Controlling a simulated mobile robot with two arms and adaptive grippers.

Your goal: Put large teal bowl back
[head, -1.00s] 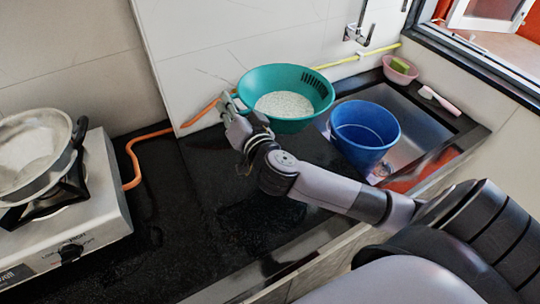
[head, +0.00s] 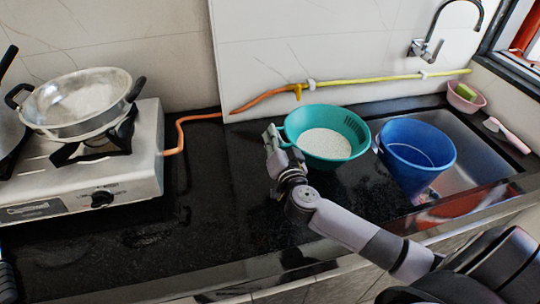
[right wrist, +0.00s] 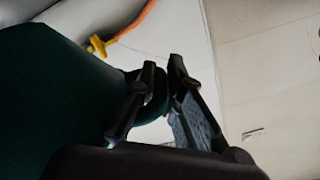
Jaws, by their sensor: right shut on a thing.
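The large teal bowl (head: 359,142) holds a white grainy content. It is upright over the black counter, between the stove and the blue bucket; I cannot tell whether its base touches the counter. My right gripper (head: 273,138) is at the bowl's left side, shut on its edge. In the right wrist view, the bowl (right wrist: 50,85) fills the left as a dark green shape, and my right gripper's fingers (right wrist: 160,92) close around a dark handle-like part of it.
A blue bucket (head: 420,160) stands close right of the bowl, by the sink (head: 470,160). A metal pan (head: 85,105) sits on the gas stove (head: 95,175) at left. An orange and yellow hose (head: 350,82) runs along the wall. The counter (head: 215,220) is clear in front.

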